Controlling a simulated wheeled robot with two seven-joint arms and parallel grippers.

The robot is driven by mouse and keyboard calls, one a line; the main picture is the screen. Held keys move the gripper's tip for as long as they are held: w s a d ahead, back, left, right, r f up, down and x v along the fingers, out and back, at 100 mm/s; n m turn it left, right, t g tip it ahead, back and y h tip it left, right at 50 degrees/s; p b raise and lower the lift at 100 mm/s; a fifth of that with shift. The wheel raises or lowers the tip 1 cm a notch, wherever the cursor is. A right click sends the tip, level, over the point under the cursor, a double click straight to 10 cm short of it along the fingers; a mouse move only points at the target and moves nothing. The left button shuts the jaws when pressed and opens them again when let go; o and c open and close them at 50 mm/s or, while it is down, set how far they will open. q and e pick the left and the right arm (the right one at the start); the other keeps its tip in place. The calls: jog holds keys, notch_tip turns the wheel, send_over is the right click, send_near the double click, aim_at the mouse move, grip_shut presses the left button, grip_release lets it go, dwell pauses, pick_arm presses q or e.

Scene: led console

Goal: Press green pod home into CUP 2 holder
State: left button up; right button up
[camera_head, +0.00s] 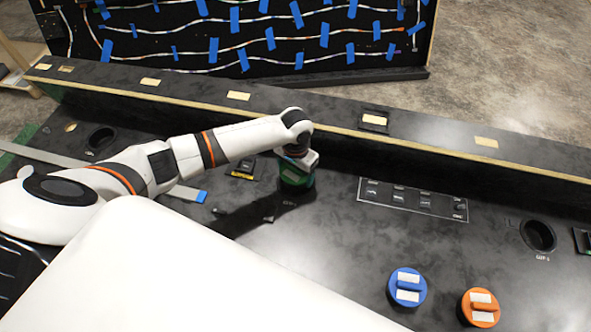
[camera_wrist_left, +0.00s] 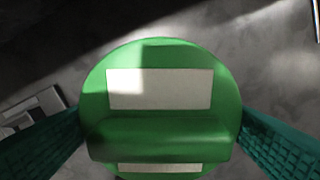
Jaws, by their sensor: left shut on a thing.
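The green pod (camera_head: 297,182) is under my left gripper (camera_head: 298,165) near the middle of the console. In the left wrist view the pod (camera_wrist_left: 160,90) is a round green disc with a raised bar and white patches. The teal fingers of my left gripper (camera_wrist_left: 160,135) are shut on the bar from both sides. A dark ring shows around the pod's base, with a faint label in front that I cannot read. The CUP 2 holder itself is hidden, and I cannot tell how deep the pod sits. My right gripper is not in view.
An empty round holder (camera_head: 538,235) is at the right, another hole (camera_head: 101,138) at the far left. A blue pod (camera_head: 407,287) and an orange pod (camera_head: 480,307) stand at the front right. A switch panel (camera_head: 413,198) lies right of the green pod. A raised ledge (camera_head: 330,122) runs behind.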

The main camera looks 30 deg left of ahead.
pick_arm(q)
jog(key=shift+f+b, duration=0.8)
jog(key=shift+f, duration=1)
dwell(0.4)
jog(key=o, duration=0.9)
jog(key=shift+c, duration=0.2)
jog(key=shift+r, duration=0.15)
notch_tip(320, 180, up, 12)
jog(key=shift+f, duration=0.1)
